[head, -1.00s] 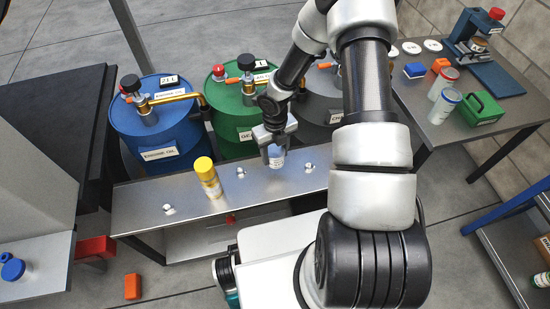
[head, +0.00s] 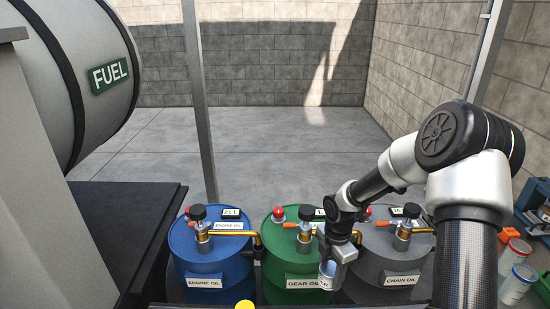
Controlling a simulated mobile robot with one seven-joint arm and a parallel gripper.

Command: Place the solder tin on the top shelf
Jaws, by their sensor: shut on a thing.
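My gripper (head: 331,262) hangs to the right of centre in the head view, in front of the green and grey drums. It is shut on a small pale tin (head: 327,276) with a bluish tint, held upright or nearly so. The jaws hide part of the tin, and its label is too small to read, so I cannot confirm from the print that it is the solder tin. No top shelf can be made out in the head view now.
Blue (head: 206,265), green (head: 290,262) and grey (head: 388,262) oil drums with taps stand close behind my gripper. A yellow cap (head: 245,304) shows at the bottom edge. A fuel tank (head: 75,70) is at left. Red-lidded jars (head: 517,283) stand at right. Open floor lies beyond.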

